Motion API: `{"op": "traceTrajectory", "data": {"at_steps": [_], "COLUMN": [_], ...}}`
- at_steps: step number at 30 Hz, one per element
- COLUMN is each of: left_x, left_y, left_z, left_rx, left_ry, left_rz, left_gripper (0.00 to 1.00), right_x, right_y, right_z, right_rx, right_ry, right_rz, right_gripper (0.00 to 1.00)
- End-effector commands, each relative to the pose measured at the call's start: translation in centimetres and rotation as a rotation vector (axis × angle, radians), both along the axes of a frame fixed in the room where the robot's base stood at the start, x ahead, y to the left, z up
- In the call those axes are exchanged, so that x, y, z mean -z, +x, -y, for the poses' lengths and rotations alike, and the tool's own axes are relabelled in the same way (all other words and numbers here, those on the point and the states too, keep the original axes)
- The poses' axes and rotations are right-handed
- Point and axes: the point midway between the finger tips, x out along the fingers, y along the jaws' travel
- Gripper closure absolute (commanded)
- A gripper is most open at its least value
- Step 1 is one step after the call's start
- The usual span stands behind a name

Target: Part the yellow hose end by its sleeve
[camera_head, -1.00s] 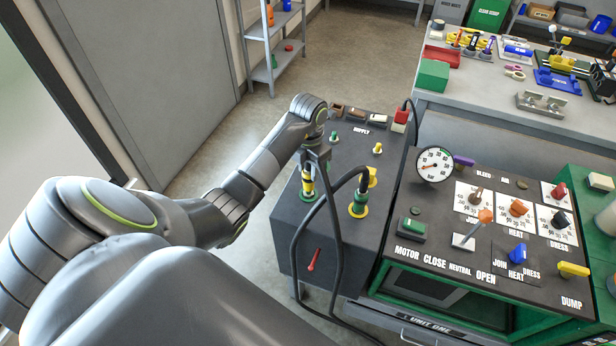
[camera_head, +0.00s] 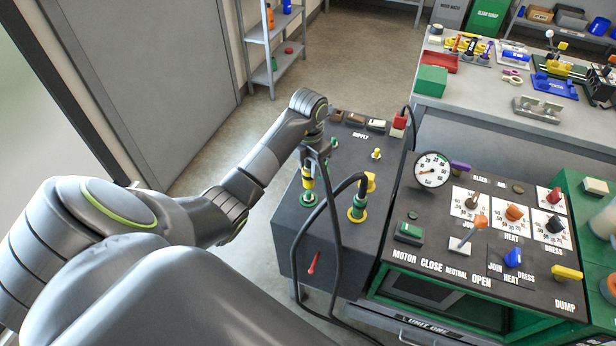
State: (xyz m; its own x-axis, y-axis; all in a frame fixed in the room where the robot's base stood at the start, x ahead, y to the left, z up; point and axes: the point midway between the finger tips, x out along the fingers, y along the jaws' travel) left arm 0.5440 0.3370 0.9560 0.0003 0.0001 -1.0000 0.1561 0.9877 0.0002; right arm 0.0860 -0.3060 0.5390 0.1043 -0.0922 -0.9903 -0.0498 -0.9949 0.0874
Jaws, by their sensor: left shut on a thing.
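The yellow hose end (camera_head: 308,179) is in the head view, upright above a green port (camera_head: 308,199) on the dark supply box. A dark gap seems to show between its yellow sleeve and the port, but whether they are fully apart is hard to tell. My left gripper (camera_head: 312,157) is shut on the hose end from above, and its fingers hide the upper part. A black hose hangs in a loop near it. My right gripper is not in view.
A second hose end with a green sleeve (camera_head: 357,207) stands in a yellow-ringed port to the right. A red lever (camera_head: 313,263) is on the box front. The control panel with a gauge (camera_head: 432,169) and coloured knobs stands right. A grey workbench (camera_head: 470,105) stands behind.

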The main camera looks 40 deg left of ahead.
Motion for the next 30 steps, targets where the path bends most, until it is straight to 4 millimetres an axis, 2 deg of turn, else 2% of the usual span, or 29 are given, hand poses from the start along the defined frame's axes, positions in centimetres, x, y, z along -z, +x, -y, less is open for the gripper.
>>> {"op": "traceTrajectory", "data": {"at_steps": [8, 30], "left_x": [-0.3, -6.1], "left_y": [0.0, 0.0], "left_z": [0.0, 0.0], "left_rx": [0.0, 0.001], "left_ry": [0.0, 0.0], "left_rz": [0.001, 0.001], "left_gripper": [1.0, 1.0], "right_x": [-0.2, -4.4], "right_y": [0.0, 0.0], "right_z": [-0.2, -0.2], "right_rx": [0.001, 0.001], "right_ry": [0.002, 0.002], "right_rz": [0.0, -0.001], "right_gripper": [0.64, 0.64]}}
